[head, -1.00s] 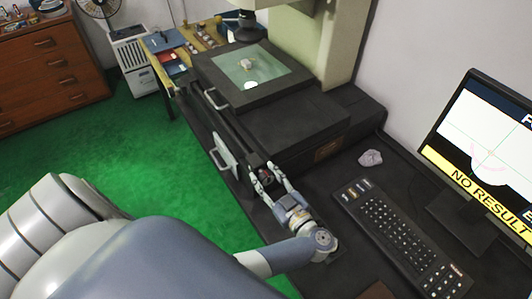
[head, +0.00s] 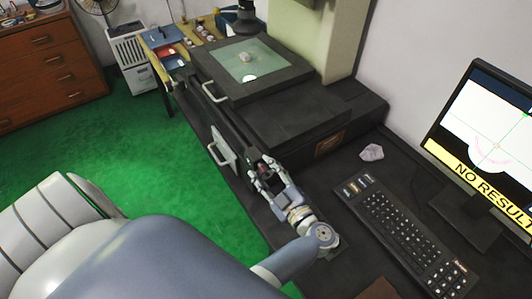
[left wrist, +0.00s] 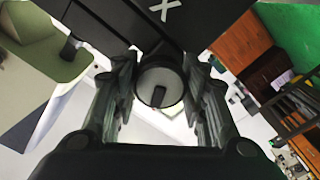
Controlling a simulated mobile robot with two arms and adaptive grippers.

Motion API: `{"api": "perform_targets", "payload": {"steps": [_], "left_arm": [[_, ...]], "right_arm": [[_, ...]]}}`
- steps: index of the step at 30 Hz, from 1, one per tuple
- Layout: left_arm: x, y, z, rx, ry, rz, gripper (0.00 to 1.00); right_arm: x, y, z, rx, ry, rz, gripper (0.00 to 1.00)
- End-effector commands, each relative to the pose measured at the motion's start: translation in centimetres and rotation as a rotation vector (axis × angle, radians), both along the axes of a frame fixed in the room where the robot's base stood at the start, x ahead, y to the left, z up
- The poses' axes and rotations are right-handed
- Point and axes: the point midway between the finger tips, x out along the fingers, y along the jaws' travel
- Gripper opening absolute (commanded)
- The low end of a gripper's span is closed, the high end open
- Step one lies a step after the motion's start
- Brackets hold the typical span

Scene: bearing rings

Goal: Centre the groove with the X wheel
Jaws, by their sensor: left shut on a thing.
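My left gripper (head: 262,170) is at the front of the dark measuring machine, its fingers on either side of the X wheel. In the left wrist view the X wheel (left wrist: 160,84) is a round knob with a grey face and dark rim, between the two fingers (left wrist: 160,100). A white X shows on the dark panel above it. The gripper is shut on the wheel. A small pale part (head: 245,57) sits on the glass stage (head: 270,68), behind a bright light spot. The monitor (head: 490,150) shows a pink arc near a crosshair and "NO RESULT". The right gripper is not in view.
A keyboard (head: 405,232) lies on the dark bench right of my left arm. A crumpled pale object (head: 371,152) lies behind it. Handles (head: 220,155) stick out on the machine's left side. A side table (head: 182,50) with trays stands behind.

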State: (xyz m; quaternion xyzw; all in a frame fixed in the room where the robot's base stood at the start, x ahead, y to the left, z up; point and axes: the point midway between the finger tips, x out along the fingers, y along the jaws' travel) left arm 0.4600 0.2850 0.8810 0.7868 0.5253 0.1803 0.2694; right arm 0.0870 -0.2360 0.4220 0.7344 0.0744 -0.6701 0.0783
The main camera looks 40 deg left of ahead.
Motion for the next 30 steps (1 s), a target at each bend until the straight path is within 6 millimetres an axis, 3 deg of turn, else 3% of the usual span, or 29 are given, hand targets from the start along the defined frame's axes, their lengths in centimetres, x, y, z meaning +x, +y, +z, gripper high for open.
{"api": "perform_targets", "payload": {"steps": [2,3,6,23,30], "left_arm": [[0.0,0.2,0.1,0.003,0.000,0.002,0.16],[0.0,0.2,0.1,0.003,0.000,0.002,0.42],[0.0,0.1,0.1,0.003,0.000,0.002,0.61],[0.0,0.0,0.0,0.002,0.003,0.001,0.61],[0.2,0.1,0.4,0.050,0.106,-0.002,0.61]], "right_arm": [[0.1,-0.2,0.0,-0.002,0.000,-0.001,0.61],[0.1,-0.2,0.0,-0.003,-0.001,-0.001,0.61],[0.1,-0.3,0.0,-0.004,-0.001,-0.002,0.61],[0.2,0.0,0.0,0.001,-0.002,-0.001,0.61],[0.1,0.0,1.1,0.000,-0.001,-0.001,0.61]]}}
